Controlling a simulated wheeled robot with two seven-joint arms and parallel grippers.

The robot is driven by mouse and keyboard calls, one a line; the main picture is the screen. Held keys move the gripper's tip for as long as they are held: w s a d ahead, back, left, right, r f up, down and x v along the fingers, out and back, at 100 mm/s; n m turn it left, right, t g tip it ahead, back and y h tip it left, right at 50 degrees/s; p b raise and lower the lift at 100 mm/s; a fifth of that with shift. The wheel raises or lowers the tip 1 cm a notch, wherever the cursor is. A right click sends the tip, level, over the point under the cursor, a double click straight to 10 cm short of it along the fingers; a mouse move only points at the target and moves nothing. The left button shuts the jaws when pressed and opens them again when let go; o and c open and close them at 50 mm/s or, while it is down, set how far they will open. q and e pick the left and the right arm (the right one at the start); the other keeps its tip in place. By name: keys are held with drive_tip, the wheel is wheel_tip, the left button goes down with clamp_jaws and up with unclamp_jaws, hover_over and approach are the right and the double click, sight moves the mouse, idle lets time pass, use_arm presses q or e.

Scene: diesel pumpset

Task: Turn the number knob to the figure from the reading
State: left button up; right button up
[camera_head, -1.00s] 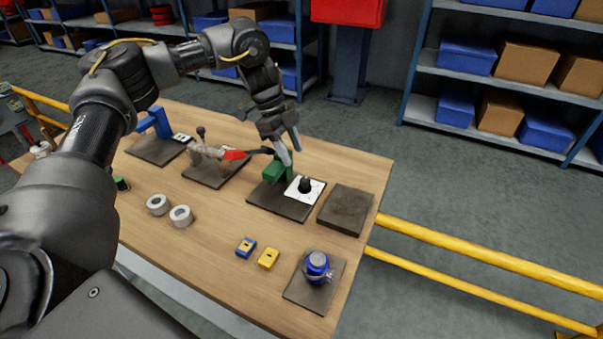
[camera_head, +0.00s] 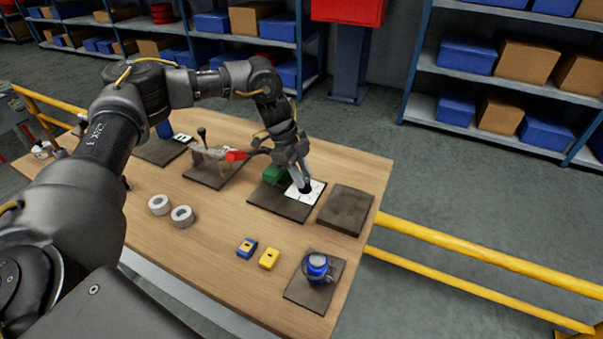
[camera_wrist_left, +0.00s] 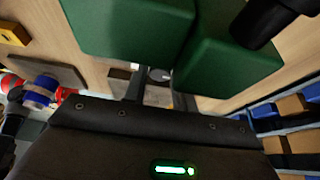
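The number knob (camera_head: 306,188) is dark and stands on a white dial plate (camera_head: 317,188), on a dark base board beside a green block (camera_head: 275,174). My left gripper (camera_head: 301,187) points down at the knob from above and partly hides it and the plate. In the left wrist view the two fingers (camera_wrist_left: 159,92) are apart, with a round grey piece (camera_wrist_left: 160,74), seemingly the knob, showing between them. I cannot tell whether they touch it. The figures on the dial are too small to read. My right gripper is not in view.
The green block (camera_wrist_left: 130,25) is very close to the gripper in the left wrist view. A red-handled lever (camera_head: 236,155) stands to the left. A bare dark board (camera_head: 346,210), a blue device (camera_head: 317,266), blue and yellow blocks (camera_head: 268,258) and two grey rings (camera_head: 182,216) lie around.

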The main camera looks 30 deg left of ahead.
use_arm(q)
drive_tip(key=c, duration=0.5)
